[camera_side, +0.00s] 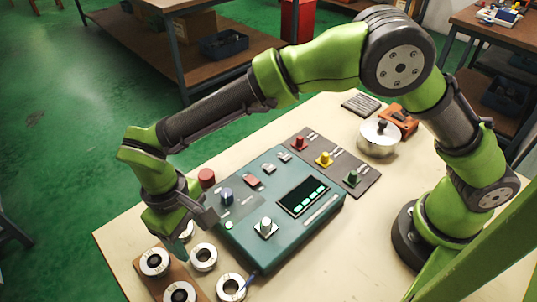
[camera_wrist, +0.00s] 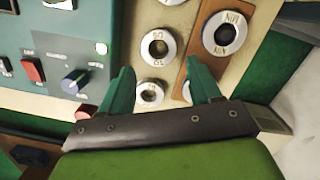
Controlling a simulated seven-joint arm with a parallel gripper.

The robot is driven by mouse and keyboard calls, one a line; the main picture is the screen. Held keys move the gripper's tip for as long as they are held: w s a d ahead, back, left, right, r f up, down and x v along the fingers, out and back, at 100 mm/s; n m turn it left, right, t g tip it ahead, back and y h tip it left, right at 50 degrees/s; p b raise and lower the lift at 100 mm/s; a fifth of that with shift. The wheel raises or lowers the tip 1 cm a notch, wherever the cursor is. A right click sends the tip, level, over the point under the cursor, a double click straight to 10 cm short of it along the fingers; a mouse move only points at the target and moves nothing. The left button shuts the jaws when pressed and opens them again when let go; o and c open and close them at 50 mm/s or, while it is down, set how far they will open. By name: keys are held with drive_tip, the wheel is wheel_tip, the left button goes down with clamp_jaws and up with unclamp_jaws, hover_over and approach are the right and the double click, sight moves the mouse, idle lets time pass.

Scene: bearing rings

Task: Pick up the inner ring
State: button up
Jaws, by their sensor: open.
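Several shiny metal rings lie on the table and on a brown board near my gripper (camera_side: 186,240); I cannot tell which is the inner ring. In the wrist view one small ring (camera_wrist: 151,104) lies between the two green fingers of my gripper (camera_wrist: 159,64), partly hidden by the gripper body. A second ring (camera_wrist: 158,61) lies just beyond the fingertips, and it also shows in the side view (camera_side: 203,267). Another ring (camera_side: 231,298) lies at the front edge of the side view. My gripper is open and empty, pointing down, above the rings.
A teal control panel (camera_side: 245,235) with knobs and buttons stands close beside my gripper. A grey button plate (camera_side: 325,150) and a metal pot (camera_side: 378,148) stand farther back. The right front table is clear.

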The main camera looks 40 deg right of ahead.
sight(206, 260)
drive_tip(key=shift+s+d+f, duration=0.1)
drive_tip(key=shift+s+f, duration=0.05)
drive_tip(key=shift+f, duration=0.9)
drive_tip(key=shift+s+d+f, duration=0.1)
drive_tip(key=shift+s+f, duration=0.05)
drive_tip(key=shift+f, duration=0.9)
drive_tip(key=shift+s+d+f, duration=0.1)
drive_tip(key=shift+s+f, duration=0.05)
drive_tip(key=shift+f, duration=0.9)
